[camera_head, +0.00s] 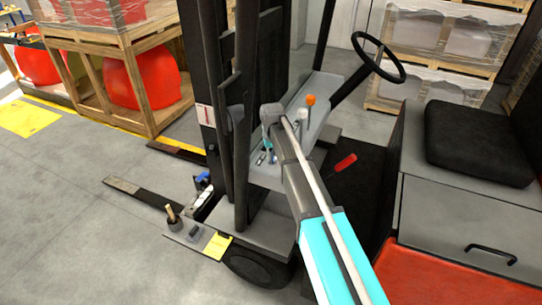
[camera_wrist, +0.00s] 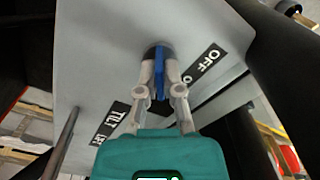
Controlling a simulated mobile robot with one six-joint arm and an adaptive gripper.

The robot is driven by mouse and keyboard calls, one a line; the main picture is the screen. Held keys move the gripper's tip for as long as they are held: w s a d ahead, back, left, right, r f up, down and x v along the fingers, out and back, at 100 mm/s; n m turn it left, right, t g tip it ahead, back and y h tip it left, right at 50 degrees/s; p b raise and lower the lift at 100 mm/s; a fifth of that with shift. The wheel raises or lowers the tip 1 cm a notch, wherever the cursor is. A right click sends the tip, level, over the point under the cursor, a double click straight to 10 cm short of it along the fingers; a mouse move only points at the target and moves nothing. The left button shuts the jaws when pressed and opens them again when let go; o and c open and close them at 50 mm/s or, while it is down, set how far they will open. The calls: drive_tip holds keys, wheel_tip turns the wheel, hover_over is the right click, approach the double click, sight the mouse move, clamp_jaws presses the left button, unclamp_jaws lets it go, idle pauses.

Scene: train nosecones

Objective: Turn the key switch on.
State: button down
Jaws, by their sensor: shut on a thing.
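The key switch (camera_wrist: 151,52) is a dark round collar on a grey panel, in the upper middle of the wrist view. A flat blue key (camera_wrist: 159,70) stands in it. My gripper (camera_wrist: 160,86) is shut on the key, one grey finger on each side. The fingers hide part of the key and the collar. A black label reading "OFF O…" (camera_wrist: 206,65) lies right of the key, its end cut off from sight. In the head view my gripper (camera_head: 267,156) is small at the forklift's console, partly behind my arm, and the key cannot be made out.
A "TILT" label (camera_wrist: 112,120) and a grey lever (camera_wrist: 62,140) are left of my gripper. In the head view, an orange-knobbed lever (camera_head: 310,100), a steering wheel (camera_head: 378,57), a red-handled lever (camera_head: 345,162) and the dark mast (camera_head: 240,110) surround my arm.

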drive_tip(key=shift+m, duration=2)
drive_tip(key=c, duration=0.8)
unclamp_jaws()
drive_tip(key=shift+s, duration=0.15)
